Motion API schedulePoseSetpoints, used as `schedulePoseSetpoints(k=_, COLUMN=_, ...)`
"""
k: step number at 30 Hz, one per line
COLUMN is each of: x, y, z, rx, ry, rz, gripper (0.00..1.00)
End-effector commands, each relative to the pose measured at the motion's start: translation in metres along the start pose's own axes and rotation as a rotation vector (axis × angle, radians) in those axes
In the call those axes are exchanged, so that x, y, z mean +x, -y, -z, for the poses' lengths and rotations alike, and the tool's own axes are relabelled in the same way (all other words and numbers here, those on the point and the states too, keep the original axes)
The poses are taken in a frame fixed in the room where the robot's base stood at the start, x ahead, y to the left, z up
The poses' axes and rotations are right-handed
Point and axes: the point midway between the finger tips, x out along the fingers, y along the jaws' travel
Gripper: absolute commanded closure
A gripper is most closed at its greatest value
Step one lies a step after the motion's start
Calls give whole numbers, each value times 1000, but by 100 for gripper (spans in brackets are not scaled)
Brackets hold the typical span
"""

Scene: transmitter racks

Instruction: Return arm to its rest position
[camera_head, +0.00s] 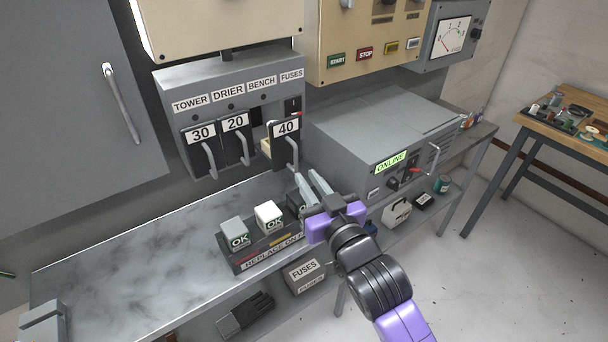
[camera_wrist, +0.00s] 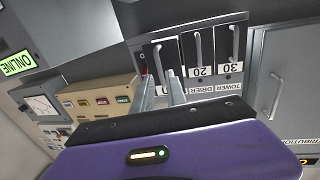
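My gripper (camera_head: 310,184) is at the end of my purple and black arm, above the front right part of the marble-look bench. Its two grey fingers point away toward the fuse panel and stand apart with nothing between them. In the wrist view the fingers (camera_wrist: 162,86) are also apart, in front of the panel. The fuse panel (camera_head: 225,80) has black fuse carriers marked 30 (camera_head: 201,134), 20 (camera_head: 236,122) and 40 (camera_head: 287,130). The 40 carrier sits just beyond my fingertips and stands further forward, with a cream part visible behind it.
A fuse tray (camera_head: 262,256) with OK-marked blocks sits left of my gripper; one dark block is partly hidden by it. The grey ONLINE cabinet (camera_head: 370,125) stands close on the right. The bench's left part (camera_head: 130,255) is clear. A FUSES box (camera_head: 304,274) is below.

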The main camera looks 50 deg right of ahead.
Motion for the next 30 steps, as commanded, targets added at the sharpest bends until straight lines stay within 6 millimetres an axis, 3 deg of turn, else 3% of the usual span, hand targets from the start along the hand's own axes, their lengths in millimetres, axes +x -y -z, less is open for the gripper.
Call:
schedulePoseSetpoints(k=20, x=-2, y=0, z=1, rx=-4, ry=-2, rz=0, gripper=83)
schedulePoseSetpoints(k=24, x=-3, y=4, z=17, rx=-20, ry=-64, rz=17, gripper=83)
schedulePoseSetpoints(k=26, x=-10, y=8, z=26, rx=-26, ry=-106, rz=34, gripper=83)
schedulePoseSetpoints(k=30, x=-44, y=24, z=18, rx=-34, ry=-130, rz=94, gripper=83)
